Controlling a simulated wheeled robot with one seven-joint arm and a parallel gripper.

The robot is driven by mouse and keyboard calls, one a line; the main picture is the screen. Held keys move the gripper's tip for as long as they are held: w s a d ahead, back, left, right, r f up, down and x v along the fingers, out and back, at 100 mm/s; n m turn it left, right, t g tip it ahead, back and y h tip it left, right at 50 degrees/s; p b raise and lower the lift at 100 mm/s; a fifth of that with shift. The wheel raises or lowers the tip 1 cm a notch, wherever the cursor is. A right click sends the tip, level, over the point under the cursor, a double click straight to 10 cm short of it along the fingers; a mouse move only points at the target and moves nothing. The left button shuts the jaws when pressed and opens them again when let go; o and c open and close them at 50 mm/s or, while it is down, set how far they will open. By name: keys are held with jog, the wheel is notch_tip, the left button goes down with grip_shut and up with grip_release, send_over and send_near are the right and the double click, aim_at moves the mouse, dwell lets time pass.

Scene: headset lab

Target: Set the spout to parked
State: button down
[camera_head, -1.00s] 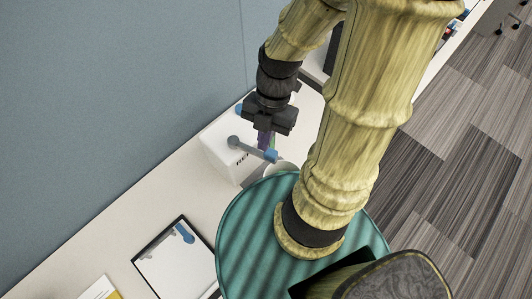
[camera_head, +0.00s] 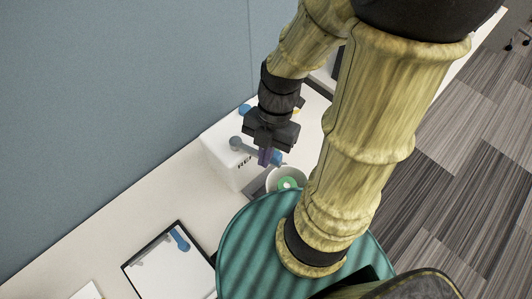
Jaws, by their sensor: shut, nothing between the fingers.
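The spout (camera_head: 242,146) is a grey arm with a blue end, set on top of a white box (camera_head: 222,157) with dark lettering.
A dark-framed panel (camera_head: 145,282) with a grey and blue spout-like shape lies on the pale bench (camera_head: 92,251). A blue-grey partition (camera_head: 100,100) rises behind. A dark thing (camera_head: 254,186) sits beside the bowl. Open bench lies left of the box.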

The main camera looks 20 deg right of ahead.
aim_at(255, 150)
jog(key=f, duration=0.1)
jog(key=w+d+f+b, duration=0.1)
jog(key=f, duration=0.2)
jog(key=shift+w+d+f, duration=0.25)
jog(key=shift+d, duration=0.15)
dwell(0.5)
jog(key=shift+w, duration=0.1)
